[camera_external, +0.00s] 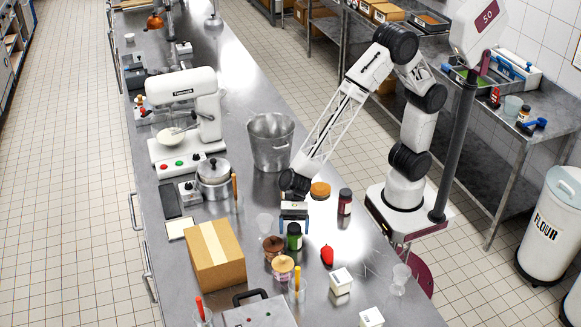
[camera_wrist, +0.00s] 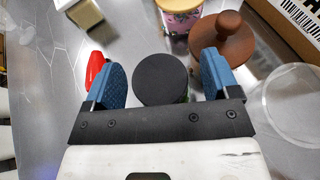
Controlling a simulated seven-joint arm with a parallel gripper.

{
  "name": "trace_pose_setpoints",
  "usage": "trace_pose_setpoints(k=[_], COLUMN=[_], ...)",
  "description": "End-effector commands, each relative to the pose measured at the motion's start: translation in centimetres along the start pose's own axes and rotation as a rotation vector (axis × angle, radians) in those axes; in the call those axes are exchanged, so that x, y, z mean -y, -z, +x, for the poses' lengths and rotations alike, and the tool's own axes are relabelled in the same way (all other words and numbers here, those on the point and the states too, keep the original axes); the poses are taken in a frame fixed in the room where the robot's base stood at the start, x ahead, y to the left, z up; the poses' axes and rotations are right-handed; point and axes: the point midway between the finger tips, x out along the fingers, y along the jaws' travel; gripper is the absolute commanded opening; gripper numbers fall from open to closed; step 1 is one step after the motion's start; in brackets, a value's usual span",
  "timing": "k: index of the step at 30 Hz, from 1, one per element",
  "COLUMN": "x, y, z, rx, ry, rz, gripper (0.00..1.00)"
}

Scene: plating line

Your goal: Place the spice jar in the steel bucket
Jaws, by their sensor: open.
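A green jar with a black lid (camera_external: 294,238) stands upright on the steel counter. A darker red-brown jar with a dark lid (camera_external: 345,203) stands to its right; I cannot read either label. My gripper (camera_external: 294,222) points down close by the green jar. In the wrist view, my open blue fingers (camera_wrist: 163,82) lie left and right of a round black lid (camera_wrist: 160,76), with a little green below it. Gaps show on both sides, and its depth relative to the fingertips is unclear. The steel bucket (camera_external: 270,148) stands farther back, upright; its floor is not clearly visible.
A brown lidded pot (camera_external: 273,246), a patterned jar (camera_external: 283,268), a red item (camera_external: 327,255) and a clear cup (camera_external: 264,223) crowd around the green jar. A cardboard box (camera_external: 216,258) is left. An orange-brown round item (camera_external: 320,190) lies between arm and red-brown jar.

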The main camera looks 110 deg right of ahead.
Motion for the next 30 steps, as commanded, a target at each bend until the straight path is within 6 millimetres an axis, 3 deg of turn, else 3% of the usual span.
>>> trace_pose_setpoints(k=[7, 18, 20, 28, 30], x=[0.0, 0.0, 0.01, 0.0, 0.0], y=[-0.01, 0.0, -0.03, -0.12, -0.32], z=[-0.01, -0.01, -0.02, -0.07, -0.15], rx=[0.0, 0.0, 0.0, 0.0, 0.0], ry=[0.0, 0.0, 0.0, 0.0, 0.0], rz=[0.0, 0.0, 0.0, 0.0, -0.001], gripper=[0.8, 0.23, 0.18, 0.17, 0.04])
